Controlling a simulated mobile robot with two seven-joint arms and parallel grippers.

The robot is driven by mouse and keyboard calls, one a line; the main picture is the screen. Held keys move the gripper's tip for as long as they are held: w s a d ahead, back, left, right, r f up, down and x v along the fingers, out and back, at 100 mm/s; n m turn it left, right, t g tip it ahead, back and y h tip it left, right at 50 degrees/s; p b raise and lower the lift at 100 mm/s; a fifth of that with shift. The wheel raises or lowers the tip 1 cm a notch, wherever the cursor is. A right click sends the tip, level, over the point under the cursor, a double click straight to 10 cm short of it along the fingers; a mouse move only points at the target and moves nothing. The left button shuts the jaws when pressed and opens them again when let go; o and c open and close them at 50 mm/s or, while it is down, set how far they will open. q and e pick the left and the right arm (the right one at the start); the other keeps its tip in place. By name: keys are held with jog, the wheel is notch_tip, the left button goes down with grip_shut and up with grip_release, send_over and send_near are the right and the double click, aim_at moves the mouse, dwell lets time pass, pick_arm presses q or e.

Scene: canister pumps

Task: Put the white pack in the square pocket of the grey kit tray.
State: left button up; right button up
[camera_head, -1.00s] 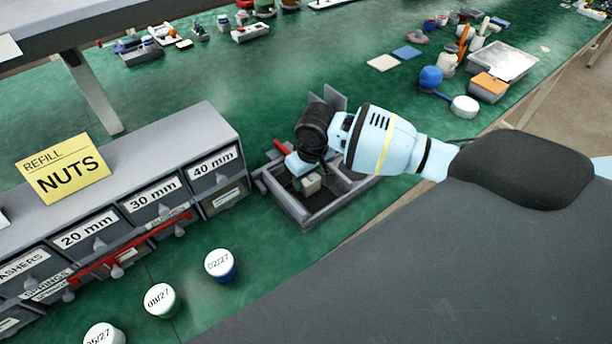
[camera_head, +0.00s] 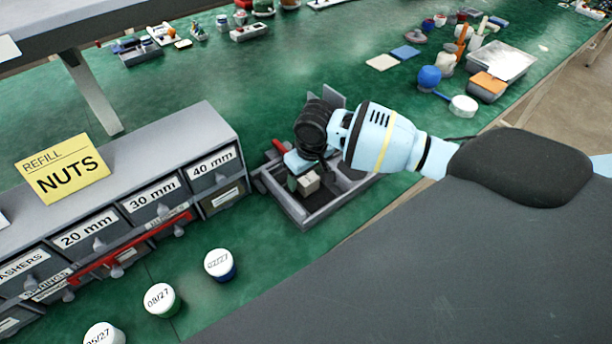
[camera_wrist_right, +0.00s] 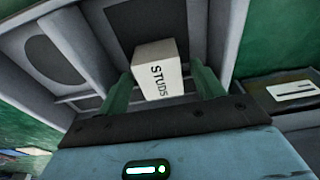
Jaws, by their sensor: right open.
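The white pack (camera_head: 308,183), marked STUDS in the right wrist view (camera_wrist_right: 158,72), is at the grey kit tray (camera_head: 311,219). In the wrist view it stands between my right gripper's two green fingers (camera_wrist_right: 165,92), with visible gaps on both sides. In the head view my right gripper (camera_head: 306,180) reaches down over the tray and is open around the pack. The wrist view shows the tray's walls (camera_wrist_right: 90,38) and dark recesses behind the pack. I cannot tell whether the pack rests fully on a pocket floor. My left gripper is out of view.
A grey drawer cabinet (camera_head: 150,150) with a yellow NUTS sign (camera_head: 63,176) stands left of the tray. Several white-lidded jars, such as one with a blue body (camera_head: 220,264), stand in front.

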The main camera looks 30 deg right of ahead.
aim_at(309, 180)
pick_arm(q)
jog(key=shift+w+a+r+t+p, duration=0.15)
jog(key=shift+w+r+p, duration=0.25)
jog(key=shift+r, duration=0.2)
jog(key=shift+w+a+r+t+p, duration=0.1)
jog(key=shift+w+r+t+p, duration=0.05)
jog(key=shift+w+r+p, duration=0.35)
pick_arm(e)
notch_tip(309, 180, up, 11)
jog(key=s, duration=0.1)
jog(key=shift+s, duration=0.35)
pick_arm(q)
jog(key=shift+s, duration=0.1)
pick_arm(e)
jog(key=shift+d, duration=0.1)
